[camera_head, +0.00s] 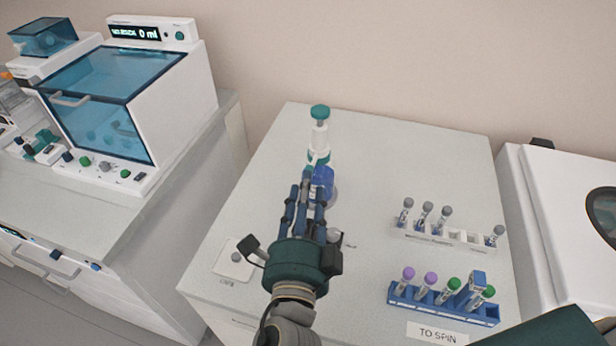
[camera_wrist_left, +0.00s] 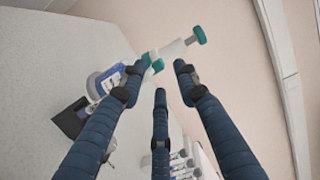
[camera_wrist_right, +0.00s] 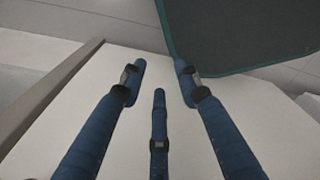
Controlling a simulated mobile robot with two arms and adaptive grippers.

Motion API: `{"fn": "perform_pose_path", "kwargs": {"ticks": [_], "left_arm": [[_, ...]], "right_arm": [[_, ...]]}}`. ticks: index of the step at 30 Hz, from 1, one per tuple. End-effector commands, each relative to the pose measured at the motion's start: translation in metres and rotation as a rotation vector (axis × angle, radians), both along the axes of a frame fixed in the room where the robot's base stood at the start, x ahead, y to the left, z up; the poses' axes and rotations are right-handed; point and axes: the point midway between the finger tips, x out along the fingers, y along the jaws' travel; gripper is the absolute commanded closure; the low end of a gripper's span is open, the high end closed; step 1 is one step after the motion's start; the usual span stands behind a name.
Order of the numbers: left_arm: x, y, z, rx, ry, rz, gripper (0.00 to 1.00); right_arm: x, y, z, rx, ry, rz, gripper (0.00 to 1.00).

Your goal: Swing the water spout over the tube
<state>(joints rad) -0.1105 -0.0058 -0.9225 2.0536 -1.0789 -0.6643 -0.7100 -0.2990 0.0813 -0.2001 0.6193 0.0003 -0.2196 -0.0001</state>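A bottle-top dispenser (camera_head: 320,135) with a green knob and a white body stands upright on a blue bottle (camera_head: 324,178) near the back of the white bench. I cannot make out its spout clearly. My left gripper (camera_head: 308,180) is in front of the bottle and hides part of it. In the left wrist view its fingers (camera_wrist_left: 160,75) are spread and empty, with the dispenser (camera_wrist_left: 172,49) beyond the tips. Capped tubes stand in a blue rack (camera_head: 440,307) and grey-capped ones in a white rack (camera_head: 440,236). My right gripper (camera_wrist_right: 160,75) is open and empty.
A white machine (camera_head: 183,75) with blue windows and a display reading 0 ml stands on the left bench. A small white pad (camera_head: 232,268) lies at the bench's front left. A "TO SPIN" label (camera_head: 437,333) is before the blue rack. Another white machine (camera_head: 570,215) stands right.

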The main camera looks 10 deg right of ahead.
Motion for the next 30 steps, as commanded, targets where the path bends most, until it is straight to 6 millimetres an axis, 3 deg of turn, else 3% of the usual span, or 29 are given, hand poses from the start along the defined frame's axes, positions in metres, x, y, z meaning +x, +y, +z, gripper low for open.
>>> {"fn": "perform_pose_path", "kwargs": {"ticks": [6, 12, 30], "left_arm": [[-0.044, 0.015, 0.000, -0.002, 0.003, -0.002, 0.69], [-0.065, 0.023, 0.002, -0.002, -0.003, 0.000, 0.69], [-0.069, 0.025, 0.002, -0.002, -0.003, 0.000, 0.69]], "right_arm": [[-0.001, 0.001, 0.000, 0.001, 0.000, 0.000, 0.68], [-0.001, 0.001, 0.000, 0.001, 0.000, 0.000, 0.68], [-0.001, 0.001, 0.000, 0.001, 0.000, 0.000, 0.68]]}}
